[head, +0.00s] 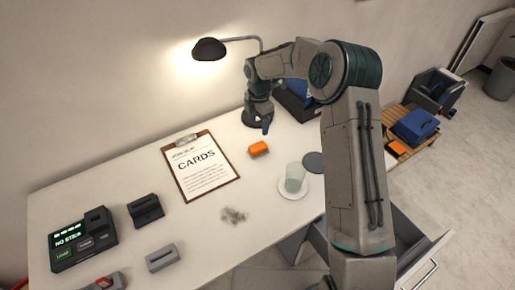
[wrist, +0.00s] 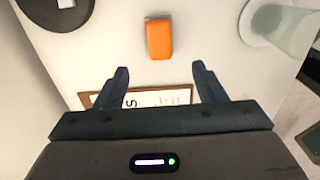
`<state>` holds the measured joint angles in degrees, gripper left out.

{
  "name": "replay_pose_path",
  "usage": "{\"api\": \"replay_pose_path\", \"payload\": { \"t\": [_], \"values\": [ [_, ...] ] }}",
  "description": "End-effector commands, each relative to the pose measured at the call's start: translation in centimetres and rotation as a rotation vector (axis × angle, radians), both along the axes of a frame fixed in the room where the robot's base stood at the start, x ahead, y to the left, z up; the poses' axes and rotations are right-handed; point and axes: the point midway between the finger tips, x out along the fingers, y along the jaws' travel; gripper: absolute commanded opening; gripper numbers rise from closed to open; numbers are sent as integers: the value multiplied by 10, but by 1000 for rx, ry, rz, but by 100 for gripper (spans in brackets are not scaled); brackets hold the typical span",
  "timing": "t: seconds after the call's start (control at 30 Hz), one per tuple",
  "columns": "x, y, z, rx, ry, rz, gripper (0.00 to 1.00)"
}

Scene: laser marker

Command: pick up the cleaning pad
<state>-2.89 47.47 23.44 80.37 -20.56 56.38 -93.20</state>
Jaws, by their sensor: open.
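The cleaning pad appears to be the small orange block (head: 258,149) lying on the white table to the right of the clipboard. In the wrist view the orange block (wrist: 159,39) lies beyond my fingertips, roughly centred between them. My gripper (head: 266,128) is above the table, just behind the block in the head view. In the wrist view my gripper (wrist: 160,75) has its two dark fingers wide apart with nothing between them. The block is fully visible and not touched.
A clipboard marked CARDS (head: 201,164) lies left of the block. A glass (head: 295,178) stands on a white saucer (head: 293,194) to the right, near a dark round disc (head: 314,162). A desk lamp (head: 210,49) stands behind.

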Motion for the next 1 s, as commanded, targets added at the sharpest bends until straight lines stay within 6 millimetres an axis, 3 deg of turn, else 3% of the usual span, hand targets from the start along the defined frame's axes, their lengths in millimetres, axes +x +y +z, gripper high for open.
{"api": "replay_pose_path", "payload": {
  "t": [0.3,1.0],
  "values": [
    [-1,1,-59,-1,3,0,64],
    [-1,3,-126,-1,-1,-1,64]
  ]
}}
